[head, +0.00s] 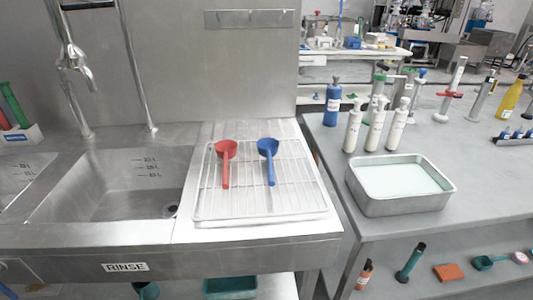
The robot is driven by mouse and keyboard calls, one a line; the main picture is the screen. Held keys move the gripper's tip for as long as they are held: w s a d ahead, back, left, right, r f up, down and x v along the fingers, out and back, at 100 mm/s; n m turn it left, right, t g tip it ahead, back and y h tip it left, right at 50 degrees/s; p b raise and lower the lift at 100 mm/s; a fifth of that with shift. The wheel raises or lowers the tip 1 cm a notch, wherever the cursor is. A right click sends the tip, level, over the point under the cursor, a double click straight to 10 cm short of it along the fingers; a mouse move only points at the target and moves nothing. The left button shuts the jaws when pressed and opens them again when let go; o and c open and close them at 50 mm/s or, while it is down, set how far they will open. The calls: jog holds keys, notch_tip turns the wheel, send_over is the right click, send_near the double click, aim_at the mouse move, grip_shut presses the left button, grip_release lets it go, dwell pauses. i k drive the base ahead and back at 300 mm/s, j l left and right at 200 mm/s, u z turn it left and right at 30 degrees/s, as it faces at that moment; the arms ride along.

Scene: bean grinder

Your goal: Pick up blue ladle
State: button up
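The blue ladle (269,158) lies on a white wire rack (205,203) on the steel counter, right of the sink. Its round bowl is toward the wall and its handle points toward the front edge. A red ladle (225,160) lies to its left on the same rack, apart from it and turned the same way. My gripper is not in view.
A sink basin (115,195) marked RINSE is left of the rack, with a tall faucet (75,65) at the wall. On the right table stand a metal tray (400,205), white bottles (375,128) and a blue bottle (332,103). The space above the rack is clear.

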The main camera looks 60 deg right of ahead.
aim_at(269, 162)
jog(key=k+l, duration=0.35)
jog(key=k+l+u, duration=0.1)
jog(key=k+l, duration=0.25)
jog(key=k, duration=0.15)
